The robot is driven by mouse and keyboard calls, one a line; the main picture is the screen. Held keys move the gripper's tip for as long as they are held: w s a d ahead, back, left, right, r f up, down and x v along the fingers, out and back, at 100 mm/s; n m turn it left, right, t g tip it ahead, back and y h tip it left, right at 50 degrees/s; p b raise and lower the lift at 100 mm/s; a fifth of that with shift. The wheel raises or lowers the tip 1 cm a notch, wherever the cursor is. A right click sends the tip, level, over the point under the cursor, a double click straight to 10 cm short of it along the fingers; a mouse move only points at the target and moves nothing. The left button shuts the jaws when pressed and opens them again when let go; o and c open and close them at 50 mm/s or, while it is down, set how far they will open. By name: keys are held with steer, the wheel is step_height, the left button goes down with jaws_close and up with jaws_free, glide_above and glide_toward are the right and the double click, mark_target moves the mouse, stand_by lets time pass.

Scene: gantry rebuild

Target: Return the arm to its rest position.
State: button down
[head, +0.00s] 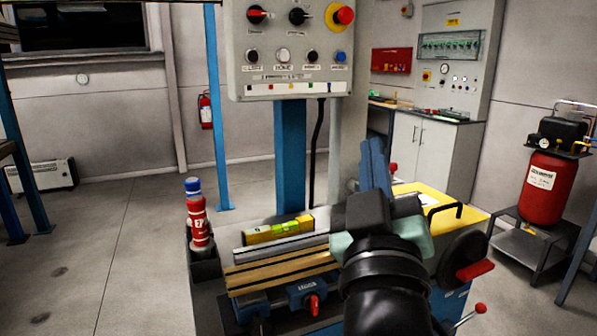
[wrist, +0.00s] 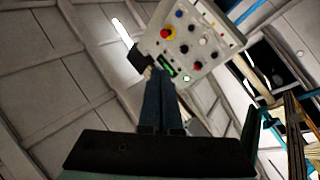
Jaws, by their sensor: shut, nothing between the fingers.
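My gripper (head: 374,165) is in the right middle of the head view, above the workbench, with its blue fingers pointing up and lying close together. In the wrist view the two dark blue fingers (wrist: 162,100) lie side by side and are shut, with nothing between them. My black forearm comes up from the bottom of the head view and hides part of the bench. The fingers touch nothing that I can see.
A grey control panel (head: 290,62) with knobs and a red button hangs on a blue post behind the bench; it also shows in the wrist view (wrist: 190,45). A yellow level (head: 278,230), red bottle (head: 197,222) and crank wheel (head: 464,258) are nearby. Open floor lies left.

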steer(key=s+a+r+m+t+y, duration=0.2)
steer(key=s+a+r+t, duration=0.15)
steer(key=s+r, duration=0.35)
steer(key=s+a+r+m+t+y, duration=0.1)
steer(key=s+a+r+m+t, duration=0.1)
steer(key=s+a+r, duration=0.4)
step_height(320, 180, up, 14)
steer(key=d+p, duration=0.1)
steer(key=p, duration=1.3)
steer(key=shift+s+g, duration=0.15)
steer(key=shift+g, duration=0.2)
